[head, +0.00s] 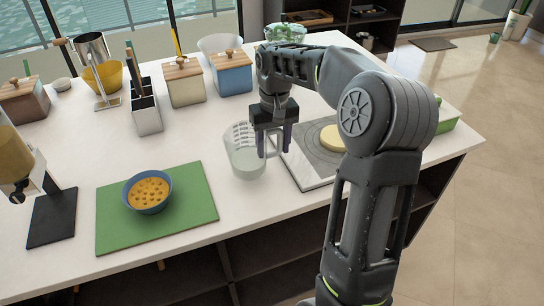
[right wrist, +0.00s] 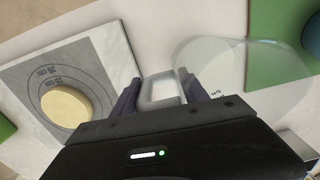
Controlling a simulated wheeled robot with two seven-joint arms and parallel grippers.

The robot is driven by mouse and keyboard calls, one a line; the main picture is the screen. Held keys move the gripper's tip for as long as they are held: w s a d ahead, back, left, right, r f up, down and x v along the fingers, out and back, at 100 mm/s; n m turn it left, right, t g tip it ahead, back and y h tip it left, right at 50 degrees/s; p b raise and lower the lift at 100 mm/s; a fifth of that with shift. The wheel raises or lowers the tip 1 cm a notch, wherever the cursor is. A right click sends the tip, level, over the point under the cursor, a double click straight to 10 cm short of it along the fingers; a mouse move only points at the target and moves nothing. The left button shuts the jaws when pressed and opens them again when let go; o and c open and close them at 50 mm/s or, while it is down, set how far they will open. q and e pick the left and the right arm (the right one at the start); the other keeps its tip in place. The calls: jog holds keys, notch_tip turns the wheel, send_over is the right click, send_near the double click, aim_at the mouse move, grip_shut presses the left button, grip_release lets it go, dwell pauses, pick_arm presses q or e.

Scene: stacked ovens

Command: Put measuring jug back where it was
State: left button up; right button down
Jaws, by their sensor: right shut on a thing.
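The measuring jug (head: 243,158) is clear with white markings and stands upright on the white counter, right of the green board. In the right wrist view the clear jug (right wrist: 250,68) lies at the right, with its pale handle (right wrist: 160,90) between my fingers. My right gripper (head: 268,146) is over the jug's right side in the head view, and it is shut on the handle. It also shows in the right wrist view (right wrist: 160,92). My left gripper is not in view.
A bowl (head: 150,191) of orange food sits on the green board (head: 205,215). A grey mat (head: 297,170) with pale dough (head: 333,138) lies close to the jug's right. Wooden-lidded canisters (head: 185,82) and a utensil holder (head: 147,112) stand behind. The counter's front edge is near.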

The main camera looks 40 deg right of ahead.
aim_at(273, 152)
jog(key=shift+r, duration=0.1)
notch_tip(273, 152, down, 3)
jog(key=shift+f, duration=0.4)
jog(key=shift+f, duration=0.15)
jog(key=c, duration=0.6)
grip_release()
